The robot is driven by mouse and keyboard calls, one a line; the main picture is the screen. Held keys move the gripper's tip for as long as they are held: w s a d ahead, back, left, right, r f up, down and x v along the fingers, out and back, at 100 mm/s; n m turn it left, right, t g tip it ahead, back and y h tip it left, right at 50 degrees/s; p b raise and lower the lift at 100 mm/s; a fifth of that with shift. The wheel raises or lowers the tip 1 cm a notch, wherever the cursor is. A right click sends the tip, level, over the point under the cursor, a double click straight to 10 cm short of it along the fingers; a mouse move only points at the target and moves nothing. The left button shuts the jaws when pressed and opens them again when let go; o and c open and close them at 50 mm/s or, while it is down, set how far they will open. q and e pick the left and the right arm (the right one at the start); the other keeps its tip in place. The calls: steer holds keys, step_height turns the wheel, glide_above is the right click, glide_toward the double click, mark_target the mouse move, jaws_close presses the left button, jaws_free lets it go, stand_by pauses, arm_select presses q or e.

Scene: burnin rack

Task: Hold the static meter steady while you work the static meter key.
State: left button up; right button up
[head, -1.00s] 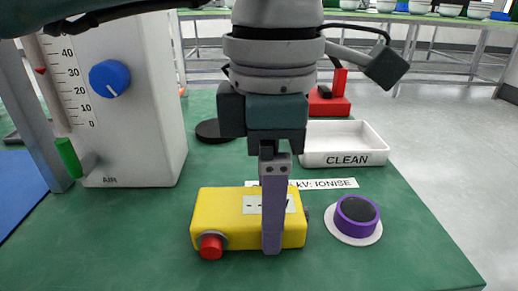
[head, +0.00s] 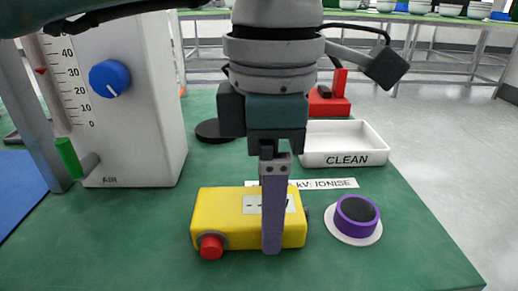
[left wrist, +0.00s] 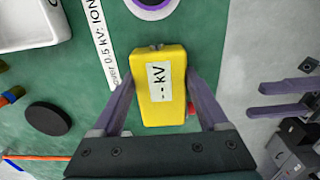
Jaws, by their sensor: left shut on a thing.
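The static meter (head: 222,212) is a yellow box lying on the green bench, with a pale display on top. Its display (left wrist: 159,82) reads "--kV" in the left wrist view. The red round key (head: 211,246) sticks out of the meter's near left end; only a sliver of red shows in the left wrist view. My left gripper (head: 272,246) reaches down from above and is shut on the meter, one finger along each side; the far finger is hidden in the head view. My right gripper (left wrist: 287,100) shows at the right edge of the left wrist view, fingers apart and empty, away from the meter.
A purple-ringed dark pad (head: 357,212) sits right of the meter. Behind are a label strip (head: 335,184), a white CLEAN tray (head: 345,158), a black disc (head: 212,131) and a red device (head: 328,106). A grey AIR unit (head: 150,120) stands at left. The front bench is clear.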

jaws_close()
stand_by(0.3)
stand_by(1.4)
